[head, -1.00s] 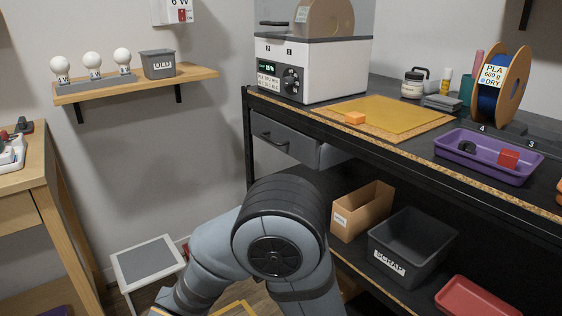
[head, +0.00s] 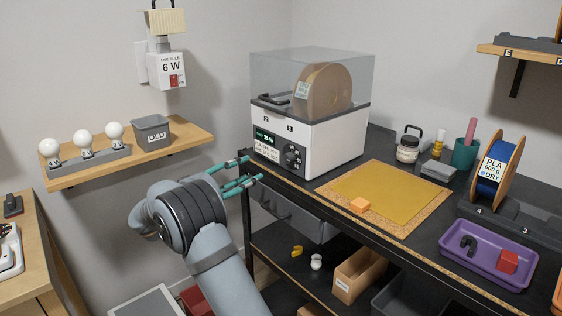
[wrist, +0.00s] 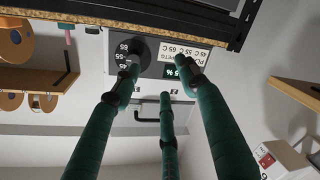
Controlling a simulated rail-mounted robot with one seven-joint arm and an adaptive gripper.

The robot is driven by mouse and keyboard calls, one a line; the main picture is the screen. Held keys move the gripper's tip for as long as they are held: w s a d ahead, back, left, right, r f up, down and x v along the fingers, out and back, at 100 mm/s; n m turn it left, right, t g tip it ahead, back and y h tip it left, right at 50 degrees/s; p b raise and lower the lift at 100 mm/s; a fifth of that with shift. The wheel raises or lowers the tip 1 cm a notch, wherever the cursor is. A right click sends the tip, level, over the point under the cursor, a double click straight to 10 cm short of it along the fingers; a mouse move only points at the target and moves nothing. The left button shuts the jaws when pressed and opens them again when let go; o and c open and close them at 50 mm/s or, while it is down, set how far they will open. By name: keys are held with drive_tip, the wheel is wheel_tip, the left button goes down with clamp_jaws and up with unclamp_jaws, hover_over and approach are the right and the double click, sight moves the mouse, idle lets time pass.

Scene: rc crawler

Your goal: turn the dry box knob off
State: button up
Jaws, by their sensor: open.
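The dry box (head: 335,150) is white with a clear lid and a spool inside, and stands at the left end of the black bench. Its dark round knob (head: 292,157) is on the front panel beside a lit green display (head: 265,136). My gripper (head: 252,169) has teal fingers, spread open and empty, to the left of the panel and slightly below the knob. In the wrist view the box appears upside down. There the knob (wrist: 128,50) shows beyond the left fingertip, which partly overlaps it. I cannot tell whether they touch, nor the knob's exact setting.
The bench edge (head: 330,210) lies close to my fingers. A wooden shelf (head: 180,150) with bulbs and a grey bin (head: 152,131) is to the left.

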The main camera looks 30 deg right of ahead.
sight(286, 159)
drive_tip(key=d+m, duration=0.1)
drive_tip(key=d, duration=0.2)
drive_tip(key=d+r+m+g+h, duration=0.1)
drive_tip(key=d+m, duration=0.1)
drive_tip(key=d, duration=0.2)
drive_tip(key=d+m+p, duration=0.1)
drive_tip(key=d+m, duration=0.1)
drive_tip(key=d, duration=0.2)
drive_tip(key=shift+d+r+g, duration=0.15)
drive_tip(key=shift+r+g, duration=0.15)
drive_tip(key=shift+g, duration=0.1)
drive_tip(key=shift+s, duration=0.1)
drive_tip(key=shift+c, duration=1.1)
drive_tip(key=c, duration=0.8)
clamp_jaws()
